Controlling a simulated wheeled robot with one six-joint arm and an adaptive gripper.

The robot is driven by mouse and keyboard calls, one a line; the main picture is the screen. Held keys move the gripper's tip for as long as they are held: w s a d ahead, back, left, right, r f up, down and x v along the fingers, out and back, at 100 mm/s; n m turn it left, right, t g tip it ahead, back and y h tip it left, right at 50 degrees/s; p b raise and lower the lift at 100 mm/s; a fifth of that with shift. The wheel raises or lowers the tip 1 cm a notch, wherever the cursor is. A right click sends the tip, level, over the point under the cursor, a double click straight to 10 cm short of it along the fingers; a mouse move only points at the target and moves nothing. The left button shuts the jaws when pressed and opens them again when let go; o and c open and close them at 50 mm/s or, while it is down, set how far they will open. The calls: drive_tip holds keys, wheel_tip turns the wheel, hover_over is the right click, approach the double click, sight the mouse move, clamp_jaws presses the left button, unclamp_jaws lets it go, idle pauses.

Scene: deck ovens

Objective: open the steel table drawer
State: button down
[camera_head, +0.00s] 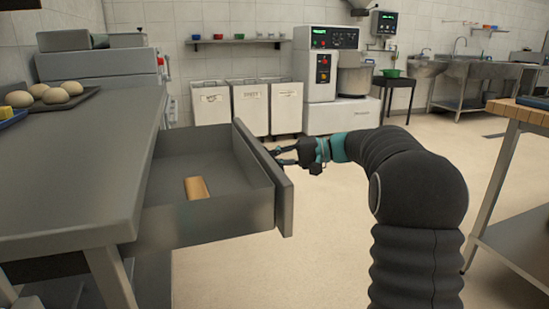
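The steel table (85,160) stands at the left. Its grey drawer (262,175) is pulled well out to the right, and its inside shows. A small tan wooden piece (197,188) lies on the drawer floor. My gripper (281,155) is at the outer side of the drawer front, near its far part. Its dark fingers point left towards the panel. The outer face of the front and any handle are hidden from this view. I cannot tell whether the fingers are closed on something or touch the front.
Dough balls (55,95) sit on a dark tray on the table top. White bins (249,107) and a mixer machine (322,65) stand along the back wall. A wood-topped table (520,112) is at the right. The floor (325,200) beyond the drawer front is clear.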

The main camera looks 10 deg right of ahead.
drive_tip(key=shift+d+f, duration=0.1)
drive_tip(key=shift+d, duration=0.2)
drive_tip(key=c, duration=1.5)
unclamp_jaws()
drive_tip(key=shift+o, duration=0.2)
drive_tip(key=shift+d, duration=0.1)
drive_tip(key=v, duration=1.2)
drive_tip(key=shift+w, duration=0.1)
